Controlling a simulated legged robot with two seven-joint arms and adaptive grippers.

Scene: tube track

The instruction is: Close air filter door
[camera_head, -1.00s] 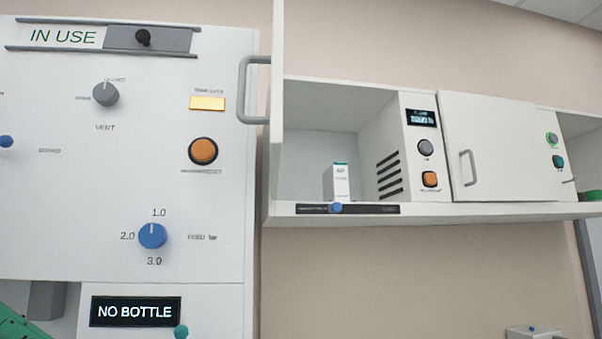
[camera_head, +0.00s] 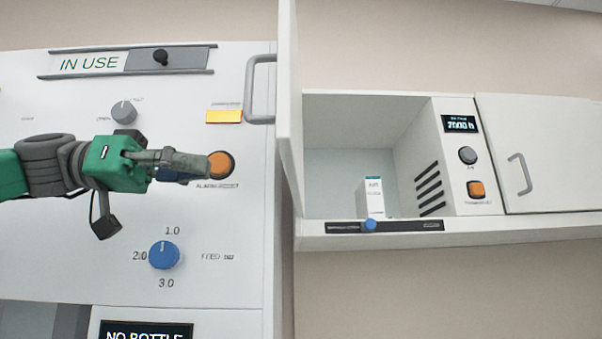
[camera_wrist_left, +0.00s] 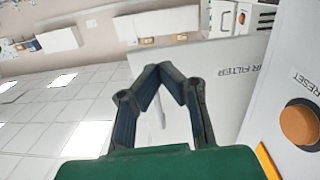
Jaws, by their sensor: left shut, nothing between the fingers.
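The air filter door (camera_head: 288,120) stands open at the left side of the open cabinet compartment (camera_head: 347,120). It is seen nearly edge-on in the head view, with a grey handle (camera_head: 250,90) on its left face. In the left wrist view the door (camera_wrist_left: 222,95) shows its face with the words "AIR FILTER", beyond the fingers. My left gripper (camera_head: 207,164) is shut and empty. In the head view it overlaps the orange alarm reset button (camera_head: 221,164), left of the door; I cannot tell whether it touches. In the left wrist view its fingertips (camera_wrist_left: 160,68) meet. My right gripper is not in view.
The white panel on the left carries a black-knobbed slider (camera_head: 161,58), a grey vent knob (camera_head: 124,112) and a blue dial (camera_head: 165,255). A small white box (camera_head: 373,196) stands inside the compartment. A closed cabinet door (camera_head: 545,150) is at the right.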

